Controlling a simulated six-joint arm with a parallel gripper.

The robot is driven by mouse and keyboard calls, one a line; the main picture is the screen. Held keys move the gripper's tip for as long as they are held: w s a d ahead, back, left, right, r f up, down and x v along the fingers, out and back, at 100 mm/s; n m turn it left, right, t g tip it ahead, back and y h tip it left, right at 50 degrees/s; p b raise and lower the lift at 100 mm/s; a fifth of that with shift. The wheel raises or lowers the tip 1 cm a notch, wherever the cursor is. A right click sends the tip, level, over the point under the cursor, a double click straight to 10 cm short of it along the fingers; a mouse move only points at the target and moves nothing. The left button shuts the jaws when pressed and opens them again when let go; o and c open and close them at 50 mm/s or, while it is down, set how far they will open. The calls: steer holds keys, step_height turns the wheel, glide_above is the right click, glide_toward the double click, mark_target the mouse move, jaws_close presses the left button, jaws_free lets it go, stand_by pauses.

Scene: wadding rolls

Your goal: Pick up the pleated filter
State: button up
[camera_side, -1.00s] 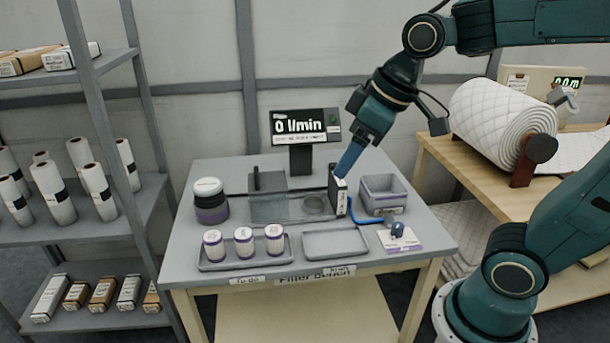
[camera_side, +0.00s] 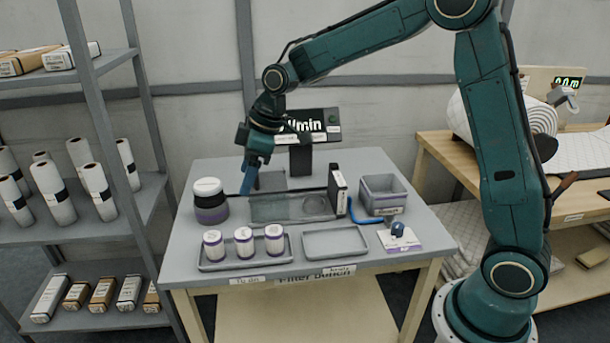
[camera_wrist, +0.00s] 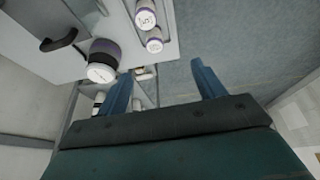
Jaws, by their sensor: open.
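Three white cylindrical filters with purple bands, the left one (camera_side: 213,244), the middle one (camera_side: 244,241) and the right one (camera_side: 274,238), stand in a grey tray (camera_side: 222,266) at the bench's front left. Which is the pleated filter, I cannot tell; pleats are too small to make out. Two filters show near the top of the wrist view, one of them here (camera_wrist: 154,41). My gripper (camera_side: 246,187) is open and empty above the bench's back left, behind a dark jar with a white lid (camera_side: 210,208). Its spread fingers (camera_wrist: 161,72) show in the wrist view.
An empty grey tray (camera_side: 335,254) lies right of the filters. Behind are a clear-topped fixture (camera_side: 275,208), an upright black block (camera_side: 338,190), a grey bin (camera_side: 383,205) and a display (camera_side: 319,122). The jar (camera_wrist: 104,62) is close to the left finger in the wrist view.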

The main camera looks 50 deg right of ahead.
steer(key=n+y, duration=0.1)
steer(key=n, duration=0.1)
glide_toward(216, 235)
step_height(216, 235, up, 2)
steer(key=shift+s+d+r+g, duration=0.1)
steer(key=shift+s+g, duration=0.05)
steer(key=shift+g, duration=0.15)
steer(key=x, duration=0.8)
steer(key=shift+d, duration=0.1)
steer(key=shift+f, duration=0.4)
steer(key=shift+w+x, duration=0.2)
steer(key=shift+x, duration=2.4)
steer(key=shift+r, duration=0.1)
steer(key=c, duration=1.1)
